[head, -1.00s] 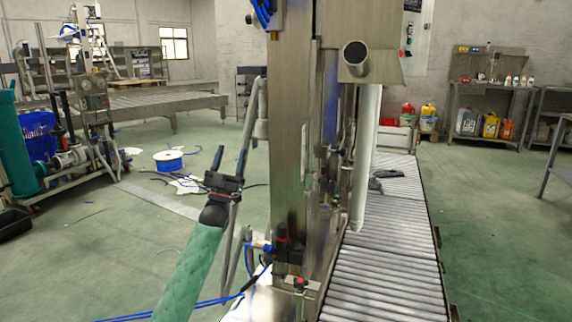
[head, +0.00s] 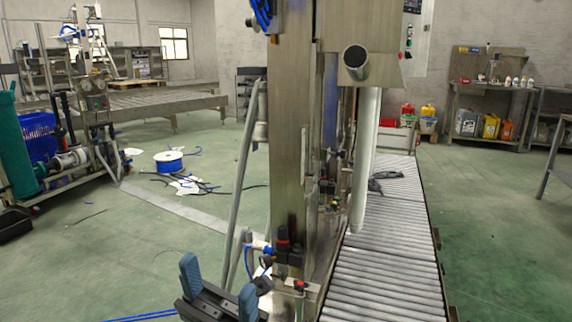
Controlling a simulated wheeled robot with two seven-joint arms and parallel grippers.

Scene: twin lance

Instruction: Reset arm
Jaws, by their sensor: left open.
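My left gripper (head: 218,275) is at the bottom of the head view, left of centre. Its two blue finger pads point up and stand well apart, with nothing between them. The dark body of the gripper is partly cut off by the lower edge. It appears in front of the floor and left of the foot of the tall steel machine column (head: 289,130). I cannot tell the exact gap to the column. My right gripper is not in view.
A roller conveyor (head: 385,275) runs along the right of the column, with a dark item (head: 385,182) on it. A grey pipe frame (head: 242,180) stands left of the column. A blue-white reel (head: 169,161) and loose cables lie on the floor. Open floor (head: 130,235) is at left.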

